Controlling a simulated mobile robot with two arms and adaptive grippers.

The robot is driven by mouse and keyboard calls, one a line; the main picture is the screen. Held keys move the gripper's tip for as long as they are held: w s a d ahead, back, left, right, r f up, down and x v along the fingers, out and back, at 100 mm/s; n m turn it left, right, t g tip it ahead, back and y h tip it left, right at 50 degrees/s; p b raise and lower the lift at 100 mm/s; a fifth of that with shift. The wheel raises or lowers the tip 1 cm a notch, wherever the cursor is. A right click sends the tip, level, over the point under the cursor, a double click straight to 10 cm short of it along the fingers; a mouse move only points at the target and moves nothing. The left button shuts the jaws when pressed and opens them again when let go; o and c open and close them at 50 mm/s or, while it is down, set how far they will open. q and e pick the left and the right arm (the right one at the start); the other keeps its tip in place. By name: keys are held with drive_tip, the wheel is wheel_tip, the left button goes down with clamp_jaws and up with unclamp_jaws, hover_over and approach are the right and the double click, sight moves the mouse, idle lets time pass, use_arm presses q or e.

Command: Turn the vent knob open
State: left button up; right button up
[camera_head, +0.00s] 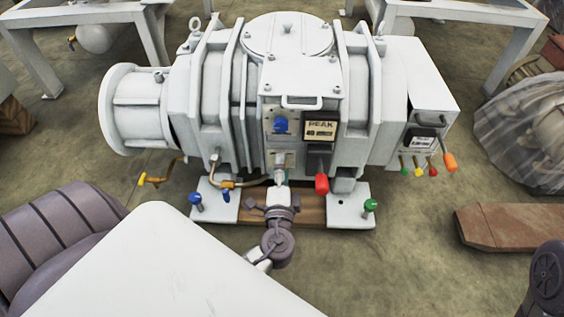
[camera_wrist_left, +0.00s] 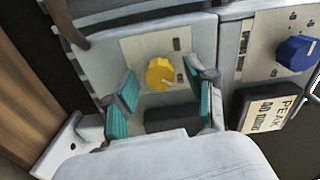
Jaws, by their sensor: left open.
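A yellow knob (camera_wrist_left: 160,73) sits on a light plate on the machine's front, in the left wrist view. A blue knob (camera_head: 281,125) sits higher on the white machine's front panel; it also shows at the upper right of the left wrist view (camera_wrist_left: 297,54). I cannot tell from any label which is the vent knob. My left gripper (camera_head: 282,163) is open in front of the panel, below the blue knob. In the left wrist view its teal-padded fingers (camera_wrist_left: 158,98) stand either side of the yellow knob, apart from it. In the head view the gripper hides the yellow knob.
The white vacuum machine (camera_head: 213,85) fills the middle. A PEAK sign (camera_head: 321,124) and a red-tipped lever (camera_head: 321,183) are right of the gripper. Several small coloured valves stick out at the machine's right end and base. A brown board (camera_head: 505,228) lies on the floor right.

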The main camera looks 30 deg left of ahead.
use_arm(q)
drive_tip(key=v, duration=1.2)
idle(0.3)
